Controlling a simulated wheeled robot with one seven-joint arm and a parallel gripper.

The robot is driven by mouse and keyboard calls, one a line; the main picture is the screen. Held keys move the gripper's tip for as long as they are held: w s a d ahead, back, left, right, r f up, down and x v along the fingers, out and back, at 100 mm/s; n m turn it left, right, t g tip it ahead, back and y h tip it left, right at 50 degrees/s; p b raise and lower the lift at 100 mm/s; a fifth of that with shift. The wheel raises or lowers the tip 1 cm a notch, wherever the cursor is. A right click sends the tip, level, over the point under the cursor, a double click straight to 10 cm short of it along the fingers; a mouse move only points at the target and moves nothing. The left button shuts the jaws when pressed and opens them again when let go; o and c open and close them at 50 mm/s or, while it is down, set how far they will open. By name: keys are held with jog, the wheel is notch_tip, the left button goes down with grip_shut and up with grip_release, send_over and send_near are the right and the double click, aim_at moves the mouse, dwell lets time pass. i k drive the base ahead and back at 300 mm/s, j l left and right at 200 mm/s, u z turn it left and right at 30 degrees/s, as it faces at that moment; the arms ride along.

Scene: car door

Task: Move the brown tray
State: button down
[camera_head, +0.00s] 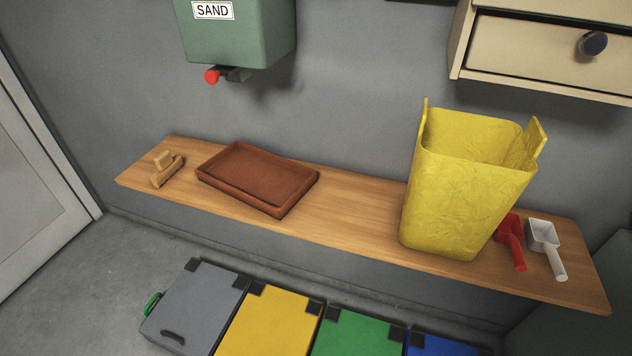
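The brown tray (258,178) is a shallow, rectangular tray with a raised rim. It lies flat and looks empty on the wooden shelf (345,212), left of the shelf's middle. Its near right corner reaches close to the shelf's front edge. My gripper is not in view, so its state and its place relative to the tray do not show.
A wooden block-like tool (167,170) lies left of the tray. A green SAND box (240,35) and a drawer (545,55) hang above. Several coloured lidded boxes (268,322) sit below.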

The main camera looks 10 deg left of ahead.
aim_at(271, 184)
jog(key=j+z, duration=0.3)
jog(key=j, duration=0.35)
jog(key=j+z, duration=0.3)
jog(key=j, duration=0.3)
jog(key=k+j+z, duration=0.15)
jog(key=j+z, duration=0.15)
jog(key=j, duration=0.85)
jog(key=k+j, duration=0.15)
jog(key=j, duration=0.9)
jog(key=i, duration=0.25)
